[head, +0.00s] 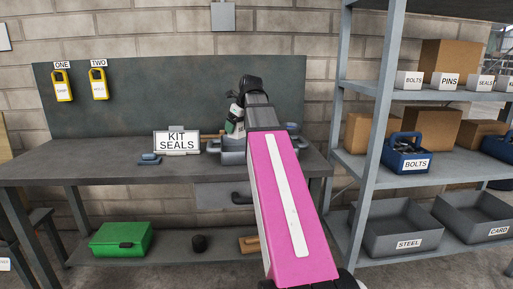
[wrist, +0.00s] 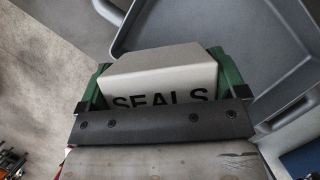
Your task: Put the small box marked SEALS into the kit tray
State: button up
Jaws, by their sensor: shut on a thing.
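My gripper (wrist: 165,88) is shut on the small pale box marked SEALS (wrist: 160,68), with a green finger on each side of it. In the wrist view the grey tray (wrist: 213,40) lies beyond and to the right of the box, lower down. In the head view the grey kit tray (head: 232,157) stands on the workbench, partly hidden behind my pink arm. My gripper (head: 235,124) shows there above the tray's left part; the held box is mostly hidden. I cannot tell its exact height above the tray.
The bench's left part is clear. A grey shelf rack (head: 367,150) on the right holds small boxes, cartons and bins.

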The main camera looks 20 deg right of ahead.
jog(key=w+d+f, duration=0.1)
jog(key=d+f, duration=0.1)
jog(key=d, duration=0.1)
jog(key=w+d+f, duration=0.1)
jog(key=d+f, duration=0.1)
jog(key=d, duration=0.1)
jog(key=w+d+f, duration=0.2)
jog(key=d, duration=0.1)
jog(key=shift+d, duration=0.15)
jog(key=shift+f, duration=2.05)
jog(key=shift+f, duration=0.1)
jog(key=o, duration=0.8)
jog(key=v, duration=1.2)
